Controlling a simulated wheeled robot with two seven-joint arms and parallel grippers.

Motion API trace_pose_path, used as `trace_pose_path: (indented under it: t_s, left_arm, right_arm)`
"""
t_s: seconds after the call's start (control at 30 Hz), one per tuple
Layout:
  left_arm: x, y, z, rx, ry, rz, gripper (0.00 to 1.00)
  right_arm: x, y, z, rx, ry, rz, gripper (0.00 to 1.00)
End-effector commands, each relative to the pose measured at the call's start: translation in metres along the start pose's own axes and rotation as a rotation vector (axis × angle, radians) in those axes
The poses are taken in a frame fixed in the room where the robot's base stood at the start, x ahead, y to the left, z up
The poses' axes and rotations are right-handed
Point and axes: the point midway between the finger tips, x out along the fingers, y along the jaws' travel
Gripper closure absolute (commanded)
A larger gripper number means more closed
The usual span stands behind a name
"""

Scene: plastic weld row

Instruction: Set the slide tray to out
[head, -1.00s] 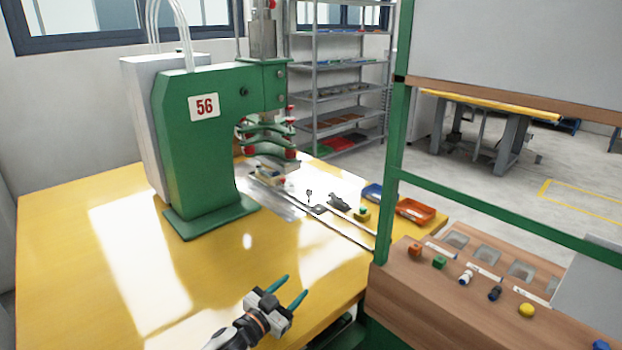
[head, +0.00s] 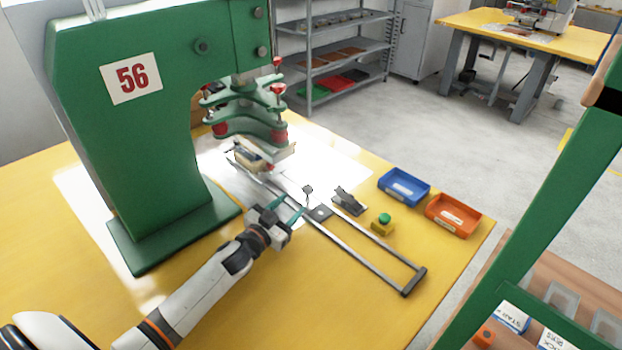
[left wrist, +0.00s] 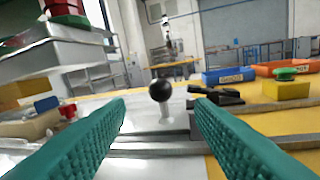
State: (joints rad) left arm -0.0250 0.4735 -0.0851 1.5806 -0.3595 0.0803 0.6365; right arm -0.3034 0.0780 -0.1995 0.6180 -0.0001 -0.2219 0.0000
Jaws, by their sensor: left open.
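The slide tray (head: 237,177) is a pale metal plate at the press end of two rails, with a fixture under the press head. A black ball knob (head: 307,189) on a short post stands at its outer end, beside a dark plate. In the left wrist view the knob (left wrist: 160,90) shows between and beyond my fingertips, apart from them. My left gripper (head: 291,208) is open and empty, its teal fingers pointing at the knob. The left gripper's fingers (left wrist: 160,110) also fill the wrist view's lower part. My right gripper is not in view.
The green press (head: 150,150) marked 56 stands at left. Rails (head: 365,262) run clear to a dark end bar (head: 415,281). A black clamp (head: 348,200), a green button on a yellow box (head: 382,224), a blue bin (head: 404,187) and an orange bin (head: 453,215) sit beyond the rails.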

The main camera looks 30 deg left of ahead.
Motion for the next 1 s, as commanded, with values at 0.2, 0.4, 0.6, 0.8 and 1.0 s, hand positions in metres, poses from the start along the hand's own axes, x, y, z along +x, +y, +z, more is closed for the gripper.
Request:
trace_pose_path:
  t_s: [0.2, 0.4, 0.6, 0.8, 1.0]
  left_arm:
    - [0.046, 0.001, 0.002, 0.001, -0.004, 0.001, 0.51]
    - [0.082, 0.001, 0.001, 0.001, -0.002, 0.002, 0.51]
    - [0.1, 0.0, 0.001, 0.001, -0.001, 0.0, 0.51]
    - [0.103, 0.0, 0.001, 0.001, -0.001, 0.0, 0.51]
    - [0.103, 0.0, 0.001, 0.001, -0.001, 0.0, 0.61]
  right_arm:
    - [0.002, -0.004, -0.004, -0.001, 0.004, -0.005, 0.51]
    - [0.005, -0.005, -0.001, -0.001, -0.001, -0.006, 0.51]
    - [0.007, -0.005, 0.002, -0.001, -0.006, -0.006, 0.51]
    - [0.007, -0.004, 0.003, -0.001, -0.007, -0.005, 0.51]
    - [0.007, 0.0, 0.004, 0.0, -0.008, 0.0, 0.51]
